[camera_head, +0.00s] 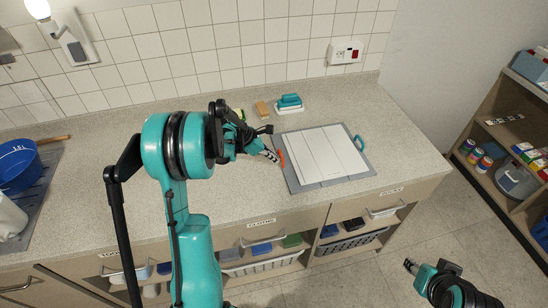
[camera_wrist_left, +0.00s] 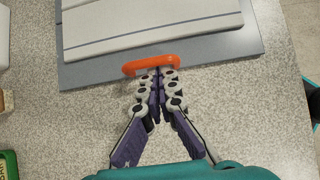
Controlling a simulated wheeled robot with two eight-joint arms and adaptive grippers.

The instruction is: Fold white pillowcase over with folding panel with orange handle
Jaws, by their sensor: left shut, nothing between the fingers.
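The white pillowcase (camera_head: 322,153) lies flat on the grey folding board (camera_head: 345,182) on the counter; it also shows in the left wrist view (camera_wrist_left: 150,22). The orange handle (camera_head: 281,158) is on the board's left edge, and the teal handle (camera_head: 360,143) is on its right edge. My left gripper (camera_head: 274,157) is shut and empty, with its fingertips right at the orange handle. In the left wrist view the fingertips (camera_wrist_left: 157,76) meet the near side of the orange handle (camera_wrist_left: 151,65); I cannot tell if they touch it. My right gripper (camera_head: 410,266) is low at the right, away from the counter.
A teal brush-like item (camera_head: 290,102) and a tan block (camera_head: 262,109) stand behind the board. A blue pot (camera_head: 17,168) is at the far left. Shelves (camera_head: 510,145) with jars stand at the right. The counter in front of the left arm is clear.

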